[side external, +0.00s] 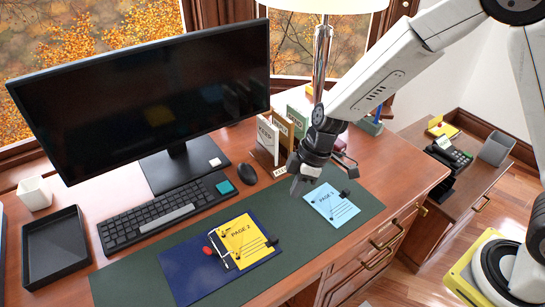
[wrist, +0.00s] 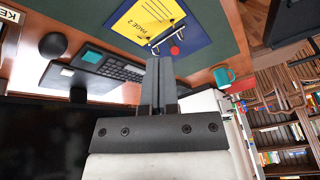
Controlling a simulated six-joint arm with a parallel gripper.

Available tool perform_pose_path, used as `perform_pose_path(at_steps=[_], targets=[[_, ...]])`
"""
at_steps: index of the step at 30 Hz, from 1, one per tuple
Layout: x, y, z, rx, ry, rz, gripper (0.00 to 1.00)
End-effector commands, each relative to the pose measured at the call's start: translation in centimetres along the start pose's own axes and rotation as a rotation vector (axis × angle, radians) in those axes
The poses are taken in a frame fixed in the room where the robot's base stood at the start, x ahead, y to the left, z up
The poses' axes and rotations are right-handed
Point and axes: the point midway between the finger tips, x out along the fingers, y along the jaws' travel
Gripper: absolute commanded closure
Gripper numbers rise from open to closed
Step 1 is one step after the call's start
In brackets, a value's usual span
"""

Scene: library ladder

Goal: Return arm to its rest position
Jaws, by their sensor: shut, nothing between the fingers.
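My gripper (side external: 302,185) is shut and empty. In the side view it hangs above the desk, near the upper left edge of the light blue page (side external: 331,203) and in front of the upright card holder. In the wrist view my gripper's fingers (wrist: 159,62) are together, with nothing between them. A yellow sheet marked PAGE 2 (side external: 243,241) lies on a dark blue clipboard (side external: 182,272) on the green mat. The clipboard (wrist: 199,36) also shows at the top of the wrist view.
A large monitor (side external: 145,95), a keyboard (side external: 160,210), a mouse (side external: 246,174) and a black tray (side external: 55,252) stand on the desk's left. A lamp (side external: 322,60) and upright cards (side external: 268,135) stand behind my gripper. A side cabinet with a phone (side external: 450,155) is at right.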

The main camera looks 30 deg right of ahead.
Motion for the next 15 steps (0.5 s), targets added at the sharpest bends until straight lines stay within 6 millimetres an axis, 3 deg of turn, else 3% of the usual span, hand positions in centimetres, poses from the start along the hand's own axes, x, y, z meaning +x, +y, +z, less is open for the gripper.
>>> perform_pose_path(at_steps=[15], targets=[[-6.9, -0.7, 9.2, 0.530, -0.072, 0.213, 1.00]])
